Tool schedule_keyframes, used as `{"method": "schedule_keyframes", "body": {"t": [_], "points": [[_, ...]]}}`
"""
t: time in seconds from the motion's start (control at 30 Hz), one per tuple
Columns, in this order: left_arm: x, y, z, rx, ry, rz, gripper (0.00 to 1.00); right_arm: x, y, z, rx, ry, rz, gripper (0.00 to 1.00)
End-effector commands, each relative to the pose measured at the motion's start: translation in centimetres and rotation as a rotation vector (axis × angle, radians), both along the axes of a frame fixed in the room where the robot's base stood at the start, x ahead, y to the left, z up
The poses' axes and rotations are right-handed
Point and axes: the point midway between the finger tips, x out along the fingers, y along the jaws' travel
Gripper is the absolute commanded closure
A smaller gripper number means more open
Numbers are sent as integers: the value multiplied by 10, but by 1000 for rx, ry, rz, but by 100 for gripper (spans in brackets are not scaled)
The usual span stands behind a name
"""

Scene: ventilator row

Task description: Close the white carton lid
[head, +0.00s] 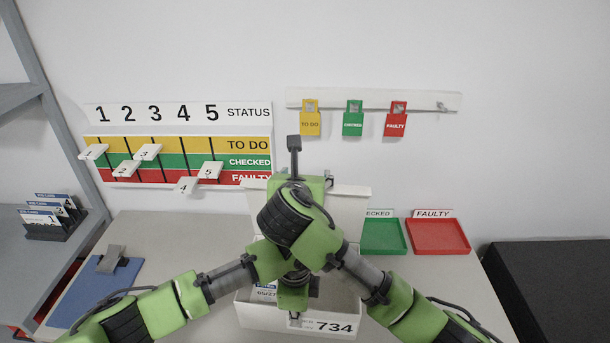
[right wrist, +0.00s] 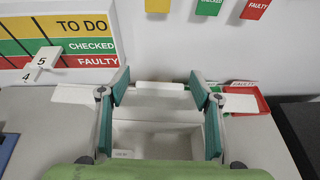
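The white carton (head: 250,316), with 734 on its front, stands on the table, partly hidden by my arms. Its lid (head: 349,203) is open, raised at the back of the carton. In the right wrist view the carton's open inside (right wrist: 155,143) lies in front of the raised lid (right wrist: 150,103). My right gripper (head: 294,145) is up by the lid. In the right wrist view its fingers (right wrist: 159,78) are spread, with nothing held between them. My left gripper (head: 295,312) is lower, over the carton's front; its fingers are mostly hidden.
A green tray (head: 383,237) and a red tray (head: 438,237) lie right of the carton. A blue clipboard (head: 95,290) lies at left. A status board (head: 180,160) and several hanging tags (head: 353,122) are on the wall behind.

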Motion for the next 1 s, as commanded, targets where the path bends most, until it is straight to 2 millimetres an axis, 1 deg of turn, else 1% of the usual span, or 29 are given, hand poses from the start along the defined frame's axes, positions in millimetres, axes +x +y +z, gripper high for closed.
{"method": "schedule_keyframes", "body": {"t": [0.17,0.27,0.37,0.6,0.7,0.83,1.0], "points": [[0,0,0,-1,0,0,100,-1,0,2,1,-3,1,42],[0,0,0,-1,1,0,100,-9,1,6,1,-4,1,42],[-1,0,0,-1,1,-1,100,-24,3,12,2,-5,3,42],[-1,0,0,-1,2,-1,100,-72,8,32,2,-4,3,42],[-1,0,0,-1,2,-1,100,-88,9,38,1,-3,4,42],[-1,0,0,-1,2,-1,100,-103,10,44,1,-1,2,42],[-1,0,0,-1,2,-1,100,-110,10,46,-1,0,0,42]]}}
